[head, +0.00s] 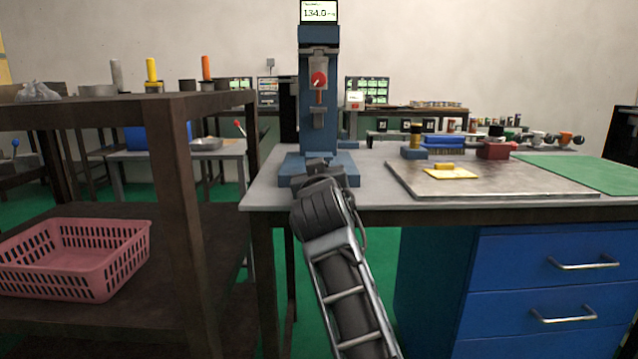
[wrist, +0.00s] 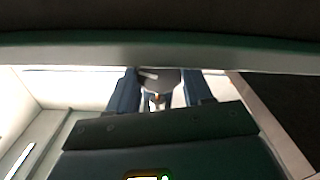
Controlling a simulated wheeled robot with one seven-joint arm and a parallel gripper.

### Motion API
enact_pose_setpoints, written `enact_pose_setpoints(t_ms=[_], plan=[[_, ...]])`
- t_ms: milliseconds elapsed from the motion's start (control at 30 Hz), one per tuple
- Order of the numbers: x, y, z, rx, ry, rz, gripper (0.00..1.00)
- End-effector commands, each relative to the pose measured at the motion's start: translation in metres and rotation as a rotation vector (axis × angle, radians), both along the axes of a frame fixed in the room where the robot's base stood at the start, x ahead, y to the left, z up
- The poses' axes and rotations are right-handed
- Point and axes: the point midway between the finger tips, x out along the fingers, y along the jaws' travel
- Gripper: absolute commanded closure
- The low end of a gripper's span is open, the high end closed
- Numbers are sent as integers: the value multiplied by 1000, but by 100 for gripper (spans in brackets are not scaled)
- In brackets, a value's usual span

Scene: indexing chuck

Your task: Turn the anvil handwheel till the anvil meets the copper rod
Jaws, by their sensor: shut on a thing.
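The blue tester (head: 320,50) stands upright on the bench, with a lit display on top and a red knob (head: 318,79) on its front. A short copper-orange upright piece (head: 319,97) shows below the knob; it may be the copper rod. My gripper (head: 320,165) is low at the front of the tester's base, shut on what appears to be the anvil handwheel, which is mostly hidden by my gripper. I cannot make out the anvil or its gap to the rod. The wrist view shows blue tester parts (wrist: 125,92) and a small coppery spot.
A metal plate (head: 540,180) with a yellow block (head: 443,167) lies right of the tester. Blue and red holders stand behind it. A dark shelf (head: 190,150) with a pink basket (head: 75,258) stands close on the left. Blue drawers (head: 560,240) are under the bench.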

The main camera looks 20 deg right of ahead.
Motion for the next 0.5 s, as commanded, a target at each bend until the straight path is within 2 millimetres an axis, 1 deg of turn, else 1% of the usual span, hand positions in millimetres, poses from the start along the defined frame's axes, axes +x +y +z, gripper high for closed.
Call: enact_pose_setpoints(t_ms=[33,500], plan=[[0,0,-5,45,-10,-1,80],[0,-1,-6,470,-146,-1,80]])
